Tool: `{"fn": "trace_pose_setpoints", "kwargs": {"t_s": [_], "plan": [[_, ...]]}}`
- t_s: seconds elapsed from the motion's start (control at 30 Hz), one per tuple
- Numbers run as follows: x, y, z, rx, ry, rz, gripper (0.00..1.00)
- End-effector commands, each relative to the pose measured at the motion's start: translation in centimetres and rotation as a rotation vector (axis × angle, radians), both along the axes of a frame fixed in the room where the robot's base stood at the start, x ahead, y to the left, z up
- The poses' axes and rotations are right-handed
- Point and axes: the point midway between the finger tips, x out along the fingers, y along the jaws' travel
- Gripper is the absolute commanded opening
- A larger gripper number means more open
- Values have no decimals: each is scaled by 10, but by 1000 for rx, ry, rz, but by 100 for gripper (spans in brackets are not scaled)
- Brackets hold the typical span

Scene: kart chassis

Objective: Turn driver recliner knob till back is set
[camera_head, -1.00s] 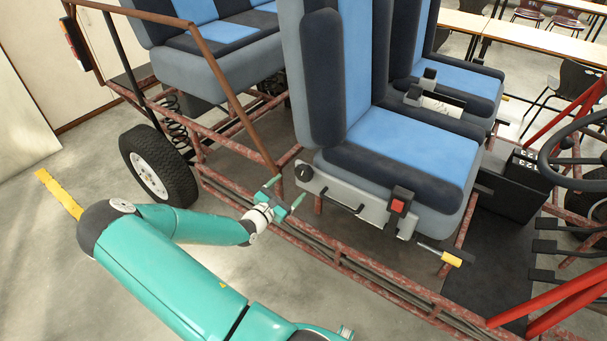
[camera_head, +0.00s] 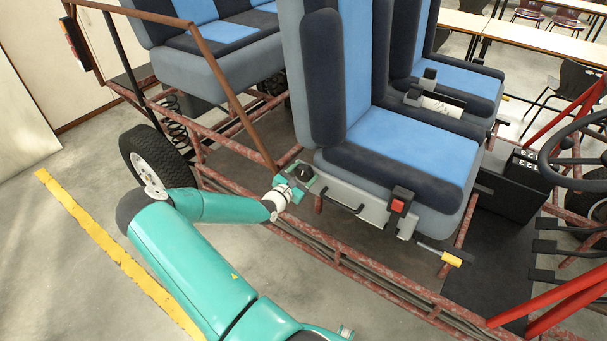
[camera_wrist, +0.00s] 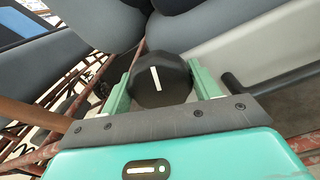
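The recliner knob (camera_head: 304,172) is a round black knob on the grey side panel of the driver seat (camera_head: 400,160), at the rear lower corner of the cushion. In the wrist view the knob (camera_wrist: 160,80) faces me with a white line on it, nearly upright and leaning slightly. My gripper (camera_head: 300,178) is at the knob. In the wrist view its two green fingers (camera_wrist: 160,84) stand open on either side of the knob; I cannot tell whether they touch it. The driver seat back (camera_head: 335,75) stands close to upright.
A black lever (camera_head: 345,204) and a red-buttoned buckle (camera_head: 398,203) are along the seat side. A yellow-ended handle (camera_head: 441,255) sticks out at the front. The rusty frame rail (camera_head: 340,262) runs below, and a brown bar (camera_head: 235,90) slants behind the seat. Open floor lies left.

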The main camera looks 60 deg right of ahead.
Motion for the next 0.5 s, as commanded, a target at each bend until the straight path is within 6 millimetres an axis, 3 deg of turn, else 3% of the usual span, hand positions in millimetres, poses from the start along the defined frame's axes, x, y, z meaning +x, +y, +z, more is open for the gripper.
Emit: {"fn": "trace_pose_setpoints", "kwargs": {"t_s": [0.1,0.5], "plan": [[1,0,0,0,0,1,39],[1,0,0,-11,-68,1,39]]}}
